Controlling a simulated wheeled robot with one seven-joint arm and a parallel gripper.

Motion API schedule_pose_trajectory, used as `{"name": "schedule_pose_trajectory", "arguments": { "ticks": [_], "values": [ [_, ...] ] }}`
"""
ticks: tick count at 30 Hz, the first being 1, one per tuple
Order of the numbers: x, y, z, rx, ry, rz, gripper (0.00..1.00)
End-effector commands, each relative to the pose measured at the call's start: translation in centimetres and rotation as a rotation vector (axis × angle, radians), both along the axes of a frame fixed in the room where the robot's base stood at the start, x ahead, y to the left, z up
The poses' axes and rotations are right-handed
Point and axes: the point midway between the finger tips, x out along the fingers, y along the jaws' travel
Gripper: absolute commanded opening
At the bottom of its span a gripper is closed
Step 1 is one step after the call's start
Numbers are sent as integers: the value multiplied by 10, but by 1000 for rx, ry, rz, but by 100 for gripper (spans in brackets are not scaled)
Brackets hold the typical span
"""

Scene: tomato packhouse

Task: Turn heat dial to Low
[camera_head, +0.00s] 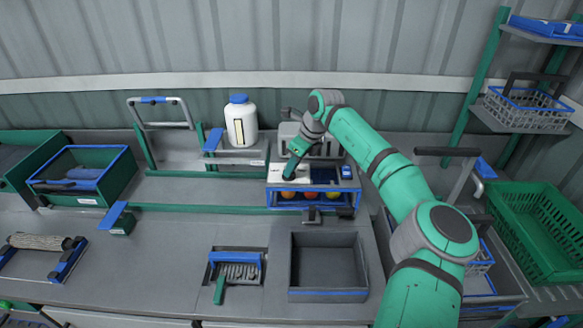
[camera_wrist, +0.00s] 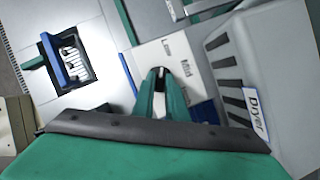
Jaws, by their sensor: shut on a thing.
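The heat dial sits on a white panel (camera_wrist: 150,52) beside the grey dryer (camera_wrist: 228,75), which carries a "Dryer" label (camera_wrist: 256,112). The panel is marked "Low" (camera_wrist: 166,46) and "Mid" (camera_wrist: 186,68); any further mark is hidden. My gripper (camera_wrist: 161,78) is shut on the dial, with its fingertips down at the panel. The fingers cover most of the dial, so I cannot tell where it points. In the head view my gripper (camera_head: 289,174) reaches down onto the white panel (camera_head: 275,173) in front of the dryer (camera_head: 328,144).
Orange, red and yellow round things (camera_head: 310,195) sit in the blue-framed unit below the panel. A white bottle with a blue cap (camera_head: 241,122) stands behind, to the left. A green crate (camera_head: 541,235) is at right.

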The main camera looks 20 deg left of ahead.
Motion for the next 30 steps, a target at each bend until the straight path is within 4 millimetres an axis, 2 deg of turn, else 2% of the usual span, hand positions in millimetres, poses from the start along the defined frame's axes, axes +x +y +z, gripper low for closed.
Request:
{"name": "schedule_pose_trajectory", "arguments": {
  "ticks": [9, 10, 12, 23, 26, 30],
  "values": [
    [0, 0, 0, 0, -2, 1, 0],
    [0, 0, 0, 0, -2, 1, 17],
    [0, 0, 0, 0, -2, 1, 31],
    [0, -2, 4, 0, -1, 1, 31],
    [0, -6, 13, -1, -3, 0, 31],
    [-2, -14, 36, -1, -4, -1, 31]
  ]
}}
